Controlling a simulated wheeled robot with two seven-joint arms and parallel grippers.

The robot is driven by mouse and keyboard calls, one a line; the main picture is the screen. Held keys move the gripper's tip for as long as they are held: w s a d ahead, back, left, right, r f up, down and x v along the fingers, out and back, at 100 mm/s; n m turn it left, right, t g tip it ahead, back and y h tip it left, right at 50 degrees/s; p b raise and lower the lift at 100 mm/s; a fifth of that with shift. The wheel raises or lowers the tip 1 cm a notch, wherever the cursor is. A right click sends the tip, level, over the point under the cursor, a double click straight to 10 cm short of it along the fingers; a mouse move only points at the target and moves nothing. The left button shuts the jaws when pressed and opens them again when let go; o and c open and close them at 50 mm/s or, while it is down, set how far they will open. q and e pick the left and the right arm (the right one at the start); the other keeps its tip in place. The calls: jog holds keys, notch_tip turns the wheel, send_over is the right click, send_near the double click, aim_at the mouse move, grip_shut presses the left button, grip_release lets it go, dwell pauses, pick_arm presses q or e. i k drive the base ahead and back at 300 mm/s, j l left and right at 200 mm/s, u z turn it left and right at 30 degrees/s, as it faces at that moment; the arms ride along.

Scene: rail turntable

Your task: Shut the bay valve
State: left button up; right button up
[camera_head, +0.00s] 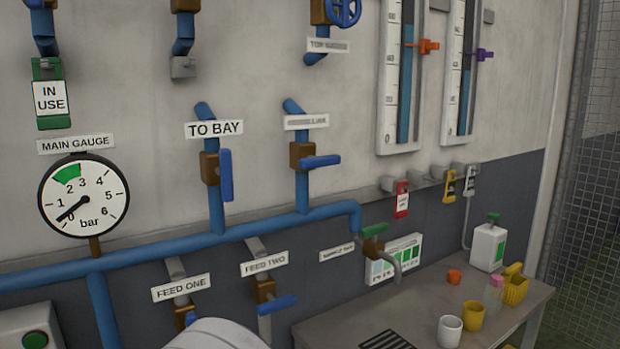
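The bay valve (210,168) is a brass body on a vertical blue pipe, under a sign reading "TO BAY" (214,129). Its blue lever (226,175) points up and down, in line with the pipe. Neither of my grippers shows in the head view. A rounded white part at the bottom edge looks like part of my arm, and it is well below the bay valve. Nothing touches the lever.
A neighbouring valve (301,156) has its blue lever crosswise. Below are FEED ONE (181,287), partly hidden, and FEED TWO (265,288). The main gauge (83,196) reads near 0. A bench (420,318) with cups and a bottle stands at right.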

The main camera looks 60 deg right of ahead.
aim_at(225, 169)
jog(key=z, duration=1.85)
